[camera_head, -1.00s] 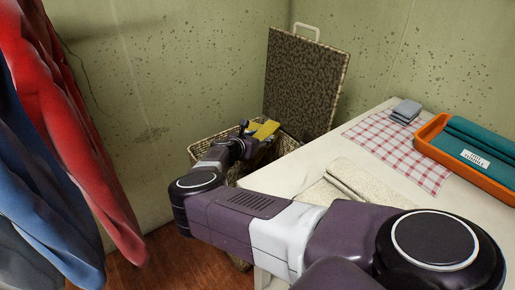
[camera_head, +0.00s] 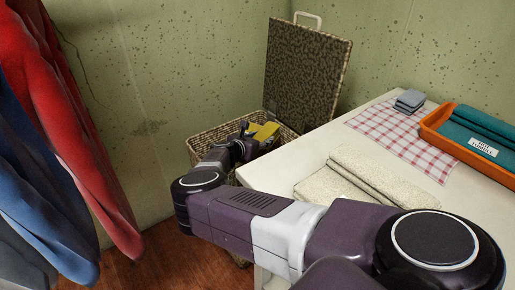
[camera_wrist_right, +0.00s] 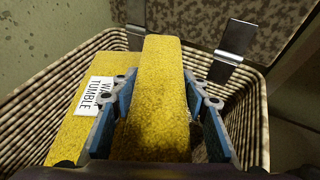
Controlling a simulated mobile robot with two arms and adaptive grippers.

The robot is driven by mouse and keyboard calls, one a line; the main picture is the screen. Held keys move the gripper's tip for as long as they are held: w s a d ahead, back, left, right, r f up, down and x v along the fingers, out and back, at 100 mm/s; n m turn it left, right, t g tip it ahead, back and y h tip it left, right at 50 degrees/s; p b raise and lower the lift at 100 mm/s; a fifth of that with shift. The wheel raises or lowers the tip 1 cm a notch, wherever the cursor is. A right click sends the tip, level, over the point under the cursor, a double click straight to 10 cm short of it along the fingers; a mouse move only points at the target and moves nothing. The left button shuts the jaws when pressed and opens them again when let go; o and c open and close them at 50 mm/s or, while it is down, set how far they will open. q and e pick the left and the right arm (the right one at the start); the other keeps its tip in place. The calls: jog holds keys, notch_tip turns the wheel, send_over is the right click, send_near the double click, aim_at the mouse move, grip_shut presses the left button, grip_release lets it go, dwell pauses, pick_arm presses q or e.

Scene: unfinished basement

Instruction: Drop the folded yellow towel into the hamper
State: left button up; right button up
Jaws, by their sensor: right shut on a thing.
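The folded yellow towel (camera_head: 264,131) is at the mouth of the wicker hamper (camera_head: 205,137), whose lid (camera_head: 303,75) stands open at the back. My right gripper (camera_head: 248,141) is shut on the towel, over the hamper opening. In the right wrist view, the towel (camera_wrist_right: 152,95) sits between the blue-padded fingers (camera_wrist_right: 160,125), with a white label on its left part. The hamper's woven walls (camera_wrist_right: 35,105) surround it in that view. The hamper's bottom is mostly hidden. My left gripper is not in view.
A white table (camera_head: 272,176) stands right of the hamper, with a cream folded towel (camera_head: 355,178), a checked cloth (camera_head: 405,143), grey folded cloths (camera_head: 409,100) and an orange tray (camera_head: 437,119) with teal towels. Red and blue garments (camera_head: 85,130) hang at left.

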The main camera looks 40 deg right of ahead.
dwell(0.3)
jog(key=o, duration=1.4)
notch_tip(320, 180, up, 10)
jog(key=shift+f, duration=0.1)
